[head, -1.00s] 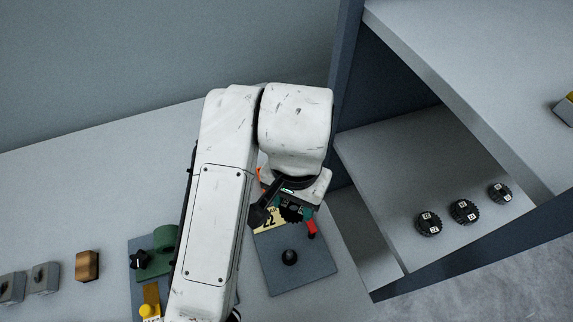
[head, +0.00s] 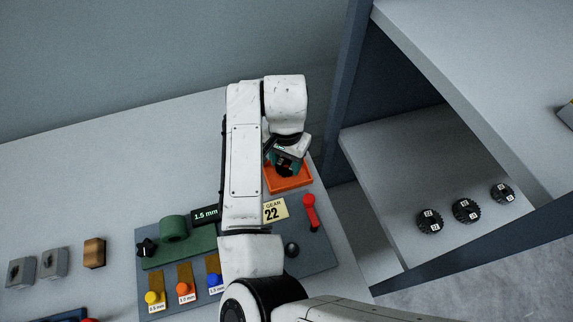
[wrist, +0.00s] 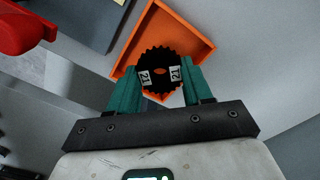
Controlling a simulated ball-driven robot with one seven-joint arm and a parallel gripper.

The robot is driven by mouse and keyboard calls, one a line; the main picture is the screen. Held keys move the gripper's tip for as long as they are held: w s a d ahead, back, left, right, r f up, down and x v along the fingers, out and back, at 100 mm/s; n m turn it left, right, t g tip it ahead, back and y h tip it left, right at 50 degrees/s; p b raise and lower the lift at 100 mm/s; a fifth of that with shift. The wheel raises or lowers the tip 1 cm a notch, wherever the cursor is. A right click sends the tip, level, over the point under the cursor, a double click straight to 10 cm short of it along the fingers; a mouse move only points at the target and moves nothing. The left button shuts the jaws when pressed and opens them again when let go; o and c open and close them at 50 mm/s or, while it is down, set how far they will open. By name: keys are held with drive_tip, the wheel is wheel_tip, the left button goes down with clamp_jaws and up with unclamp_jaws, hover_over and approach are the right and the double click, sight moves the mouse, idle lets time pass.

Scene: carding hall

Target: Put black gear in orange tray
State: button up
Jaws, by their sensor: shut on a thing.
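My gripper (wrist: 157,85) is shut on a black gear (wrist: 160,55), which shows between the two green fingers in the wrist view. The gear has a toothed rim, an orange-looking centre hole and white number labels. The orange tray (wrist: 195,36) lies behind the gear in the wrist view. In the head view the orange tray (head: 290,184) sits at the right end of the table, and my gripper (head: 286,166) is over it. Whether the gear touches the tray floor I cannot tell. My arm hides part of the tray in the head view.
A green device (head: 175,245) stands left.

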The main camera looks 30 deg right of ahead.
drive_tip(key=shift+s+f, duration=0.1)
drive_tip(key=shift+f, duration=1.25)
drive_tip(key=shift+f, duration=0.15)
drive_tip(key=o, duration=0.9)
drive_tip(key=shift+c, duration=0.2)
wheel_tip(320, 180, up, 12)
drive_tip(key=shift+r+b, duration=0.2)
drive_tip(key=shift+b, duration=0.25)
